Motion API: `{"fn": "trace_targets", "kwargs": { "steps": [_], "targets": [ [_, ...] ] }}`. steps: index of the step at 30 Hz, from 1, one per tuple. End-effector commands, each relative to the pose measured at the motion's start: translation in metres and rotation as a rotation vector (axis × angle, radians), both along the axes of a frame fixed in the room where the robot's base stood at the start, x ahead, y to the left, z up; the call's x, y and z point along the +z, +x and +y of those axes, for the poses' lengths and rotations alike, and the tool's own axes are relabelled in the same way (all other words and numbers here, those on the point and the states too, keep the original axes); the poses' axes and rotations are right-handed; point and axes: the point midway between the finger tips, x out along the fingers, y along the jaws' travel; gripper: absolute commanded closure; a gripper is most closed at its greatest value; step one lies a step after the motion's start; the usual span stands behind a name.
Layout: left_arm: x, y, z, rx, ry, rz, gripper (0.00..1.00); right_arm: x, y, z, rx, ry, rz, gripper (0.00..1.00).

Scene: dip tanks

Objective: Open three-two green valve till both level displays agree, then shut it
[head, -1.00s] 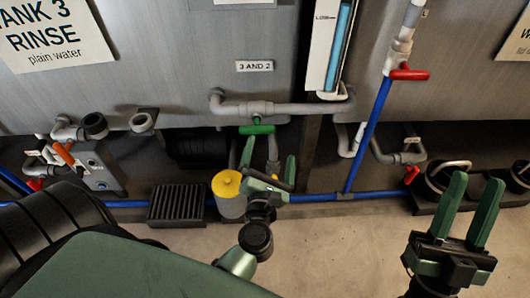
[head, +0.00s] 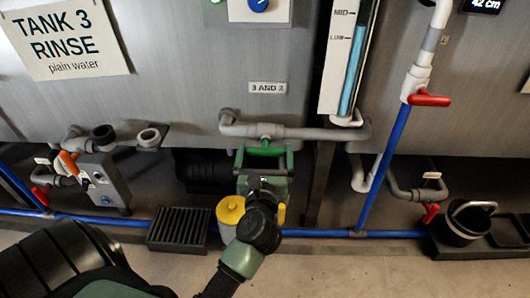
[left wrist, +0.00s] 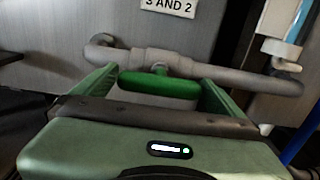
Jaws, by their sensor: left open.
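The green valve handle (head: 264,151) sits on the grey pipe (head: 290,132) under the label "3 AND 2" (head: 267,88). In the left wrist view the green handle (left wrist: 158,84) lies crosswise between my left gripper's fingers. My left gripper (head: 264,155) is open, with one finger at each end of the handle. I cannot tell whether the fingers touch it. One level display reads "42 cm" (head: 486,4) at the top right; another is not seen. My right gripper is out of view.
A sight tube (head: 351,70) with blue liquid stands right of the label. Red-handled valves (head: 429,99) and a blue pipe (head: 385,155) are to the right. A yellow-topped container (head: 230,212) and a black grate (head: 178,229) stand below left.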

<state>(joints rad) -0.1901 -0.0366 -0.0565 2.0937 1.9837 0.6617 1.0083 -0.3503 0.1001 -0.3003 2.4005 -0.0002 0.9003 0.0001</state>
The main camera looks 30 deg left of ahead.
Motion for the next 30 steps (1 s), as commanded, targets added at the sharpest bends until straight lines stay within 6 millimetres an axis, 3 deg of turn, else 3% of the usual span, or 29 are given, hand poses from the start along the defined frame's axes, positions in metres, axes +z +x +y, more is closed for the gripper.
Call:
{"fn": "trace_targets", "kwargs": {
  "steps": [7,12,13,22,30],
  "targets": [
    [0.000,0.001,0.001,0.000,0.001,0.001,0.00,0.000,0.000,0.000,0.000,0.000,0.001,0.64],
    [0.000,0.001,0.001,0.000,0.001,0.001,0.47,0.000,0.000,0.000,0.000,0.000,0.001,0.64],
    [0.000,0.001,0.001,0.000,0.001,0.001,0.50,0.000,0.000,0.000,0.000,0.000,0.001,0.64],
    [0.001,0.001,0.000,0.000,0.022,0.016,0.50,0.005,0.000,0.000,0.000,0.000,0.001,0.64],
    [0.002,0.000,0.000,0.000,0.100,0.066,0.49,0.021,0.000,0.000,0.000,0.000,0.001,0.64]
  ]
}}
